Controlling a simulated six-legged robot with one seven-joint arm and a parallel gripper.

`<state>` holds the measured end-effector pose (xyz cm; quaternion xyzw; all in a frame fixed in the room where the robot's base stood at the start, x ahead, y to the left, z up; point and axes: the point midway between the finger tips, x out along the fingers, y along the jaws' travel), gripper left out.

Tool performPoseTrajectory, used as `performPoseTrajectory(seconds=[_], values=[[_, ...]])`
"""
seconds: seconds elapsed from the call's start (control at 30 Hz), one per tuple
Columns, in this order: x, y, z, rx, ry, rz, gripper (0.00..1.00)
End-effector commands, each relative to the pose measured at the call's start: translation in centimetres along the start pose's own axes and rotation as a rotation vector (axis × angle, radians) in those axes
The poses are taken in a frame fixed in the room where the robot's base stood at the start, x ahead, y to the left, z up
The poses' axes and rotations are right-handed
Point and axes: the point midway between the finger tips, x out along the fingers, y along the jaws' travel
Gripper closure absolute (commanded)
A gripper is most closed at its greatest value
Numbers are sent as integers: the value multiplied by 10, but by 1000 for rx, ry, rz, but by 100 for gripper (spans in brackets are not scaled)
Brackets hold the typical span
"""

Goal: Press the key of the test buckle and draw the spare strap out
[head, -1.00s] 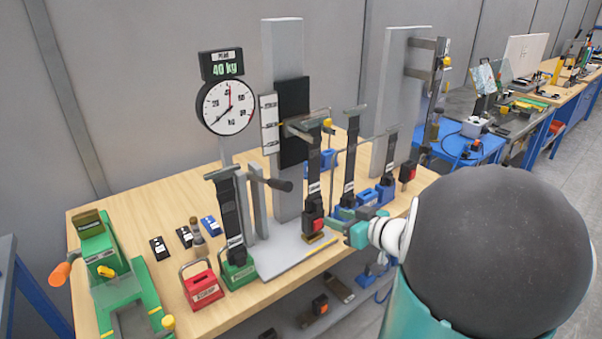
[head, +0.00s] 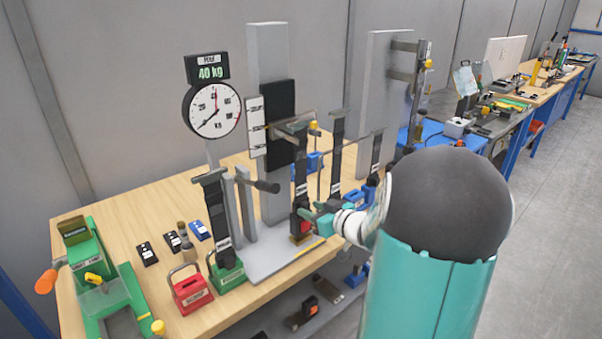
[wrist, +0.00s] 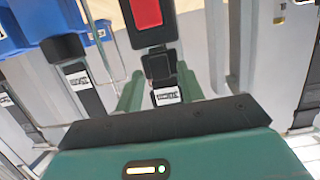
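The test buckle (head: 303,227) is a black body with a red key, standing at the front of the rig. In the wrist view its red key (wrist: 147,13) is at the top. A black strap (head: 301,178) rises from the buckle to the arm of the rig. A black tongue and strap with a white label (wrist: 166,95) show in the wrist view. My gripper (wrist: 158,92) is open, with its green fingers on either side of this labelled part; I see no firm contact. In the head view my gripper (head: 318,222) is just right of the buckle. I cannot tell which strap is the spare.
A dial gauge (head: 211,110) reads 40 kg on its display. A red box (head: 190,289) and a green buckle base (head: 228,277) stand left of the rig. Upright straps in blue bases (head: 352,197) stand close behind my gripper. A grey post (head: 268,120) rises behind the buckle.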

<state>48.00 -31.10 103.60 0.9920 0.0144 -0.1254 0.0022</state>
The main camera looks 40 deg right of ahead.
Motion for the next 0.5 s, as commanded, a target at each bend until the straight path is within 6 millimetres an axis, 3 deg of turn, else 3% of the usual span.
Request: performPoseTrajectory(seconds=[0.2,0.5], values=[[12,-1,0,1,0,0,62],[12,-1,0,0,0,0,62]])
